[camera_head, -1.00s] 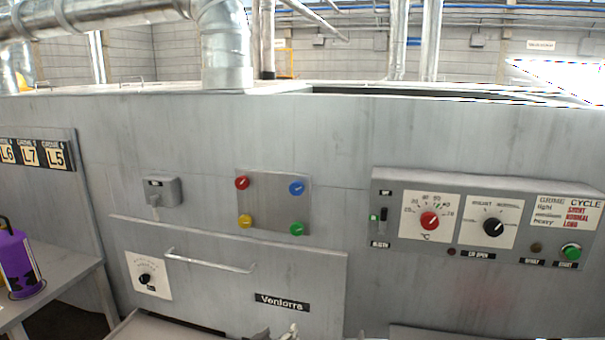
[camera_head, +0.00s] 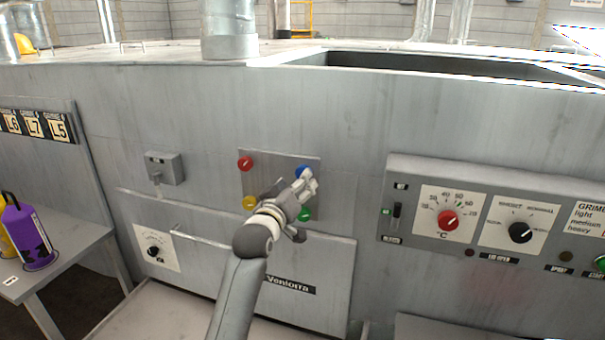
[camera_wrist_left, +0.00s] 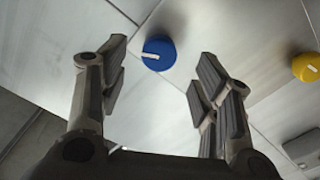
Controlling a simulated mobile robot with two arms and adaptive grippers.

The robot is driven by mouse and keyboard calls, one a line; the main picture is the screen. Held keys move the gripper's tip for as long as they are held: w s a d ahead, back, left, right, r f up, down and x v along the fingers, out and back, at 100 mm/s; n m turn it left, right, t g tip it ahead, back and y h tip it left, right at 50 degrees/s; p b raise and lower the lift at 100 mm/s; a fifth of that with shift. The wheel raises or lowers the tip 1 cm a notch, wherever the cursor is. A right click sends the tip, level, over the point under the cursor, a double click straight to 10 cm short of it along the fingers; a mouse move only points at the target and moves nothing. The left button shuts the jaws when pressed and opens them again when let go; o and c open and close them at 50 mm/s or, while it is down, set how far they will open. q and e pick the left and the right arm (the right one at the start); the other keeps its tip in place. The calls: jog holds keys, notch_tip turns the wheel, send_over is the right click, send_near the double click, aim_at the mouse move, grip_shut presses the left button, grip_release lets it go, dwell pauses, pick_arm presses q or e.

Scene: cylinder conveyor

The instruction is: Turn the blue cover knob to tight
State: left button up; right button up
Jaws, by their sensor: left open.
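The blue cover knob (camera_head: 302,172) is at the upper right of a small metal plate (camera_head: 262,180) on the machine front, partly covered by my gripper in the head view. In the left wrist view the blue knob (camera_wrist_left: 159,54) sits between the fingertips, farther off, with a white mark toward its left side. My left gripper (camera_head: 306,184) is open and empty in front of the knob. It also shows open in the wrist view (camera_wrist_left: 163,62). Contact with the knob cannot be seen. My right gripper is not in view.
A red knob (camera_head: 245,163), a yellow knob (camera_head: 249,203) and a green knob (camera_head: 304,215) share the plate. A control panel (camera_head: 480,168) with dials juts out to the right. A handle bar (camera_head: 205,238) lies below left. A purple bottle (camera_head: 28,235) stands on a side table.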

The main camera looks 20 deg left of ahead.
pick_arm(q)
jog(key=shift+w+d+p, duration=0.1)
jog(key=shift+w+p, duration=0.55)
jog(key=shift+w, duration=1.9)
jog(key=c, duration=1)
jog(key=shift+c, duration=0.2)
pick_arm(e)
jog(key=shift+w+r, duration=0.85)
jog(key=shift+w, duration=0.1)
